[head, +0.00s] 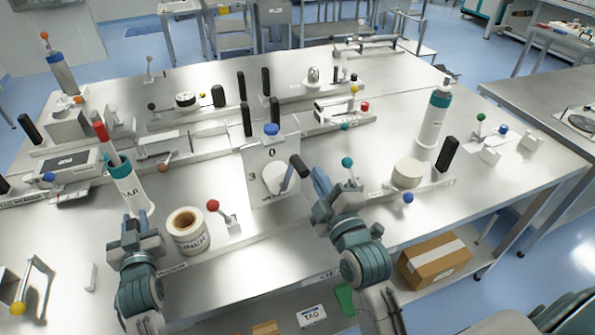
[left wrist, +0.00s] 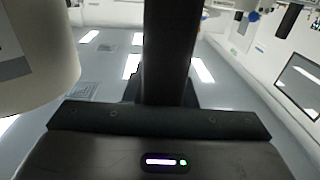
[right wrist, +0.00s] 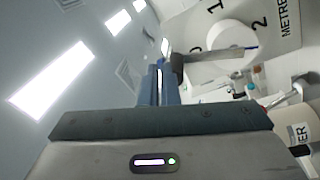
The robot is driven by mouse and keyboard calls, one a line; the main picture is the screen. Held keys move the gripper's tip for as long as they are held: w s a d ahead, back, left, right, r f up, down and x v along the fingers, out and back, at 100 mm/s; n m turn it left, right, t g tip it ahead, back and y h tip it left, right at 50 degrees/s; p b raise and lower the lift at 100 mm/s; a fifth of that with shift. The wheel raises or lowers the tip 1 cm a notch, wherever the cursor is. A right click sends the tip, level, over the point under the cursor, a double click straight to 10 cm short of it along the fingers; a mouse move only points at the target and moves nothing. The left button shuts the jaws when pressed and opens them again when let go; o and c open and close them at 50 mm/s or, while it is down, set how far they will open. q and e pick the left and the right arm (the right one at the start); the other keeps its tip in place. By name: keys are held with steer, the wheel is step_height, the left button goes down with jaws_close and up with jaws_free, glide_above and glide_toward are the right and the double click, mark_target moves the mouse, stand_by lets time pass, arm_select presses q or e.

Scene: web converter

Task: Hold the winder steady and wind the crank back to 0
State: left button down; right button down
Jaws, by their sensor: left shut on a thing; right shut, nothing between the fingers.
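The winder (head: 258,188) is a pale upright plate with a round white hub and figures; 0 is at the top and 3 at the left in the head view. Its crank arm (head: 285,181) reaches up and right to a black handle (head: 299,165), which also shows in the right wrist view (right wrist: 177,70). My right gripper (head: 322,186) is shut and empty, with its blue fingers close beside the handle; contact is unclear.
A LINER roll (head: 188,240) and a red-knobbed lever (head: 213,206) stand between my left gripper and the winder. A white bottle (head: 130,187) is just behind my left gripper. A teal-knobbed lever (head: 348,162) and a white disc (head: 408,174) are right of the winder.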

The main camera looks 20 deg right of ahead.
steer(key=w+d+r+n+t+y, duration=0.4)
steer(key=w+r+n+t+y, duration=0.25)
steer(key=n, duration=0.65)
steer(key=s+d+f+n+g+y, duration=0.1)
steer(key=d+f+n+g+y, duration=0.4)
steer(key=n+g, duration=0.9)
steer(key=s+d+f+n+g+y, duration=0.1)
steer(key=d+f+n+g+y, duration=0.2)
steer(key=d+n+g+y, duration=0.8)
steer(key=a+n+h, duration=0.1)
steer(key=a, duration=0.5)
steer(key=a+n+g+h, duration=0.1)
steer(key=a, duration=0.5)
steer(key=a+r+n+g+h, duration=0.1)
steer(key=a, duration=0.5)
steer(key=shift+s+n+g+h, duration=0.2)
steer(key=shift+n+g+h, duration=0.05)
steer(key=shift+n+h, duration=0.1)
